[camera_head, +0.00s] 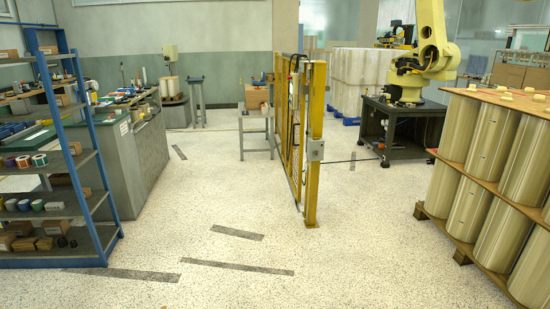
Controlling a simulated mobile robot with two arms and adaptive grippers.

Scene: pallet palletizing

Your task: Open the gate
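The yellow gate (288,130) stands upright in the middle of the head view, seen at a steep angle, with mesh panels running away from me. A thick yellow post (312,190) stands at its near end, on the white speckled floor. A small grey box (315,150) is fixed to this post at mid height. A dark vertical bar or cable runs along the near edge. I cannot tell whether the gate is latched. Neither of my grippers is in view.
A blue shelf rack (92,190) and a cluttered workbench (140,165) stand on the left. A pallet stack of large cylinders (493,150) is on the right. A yellow robot arm (433,50) stands on a dark table (408,125) behind. The floor before the gate is clear.

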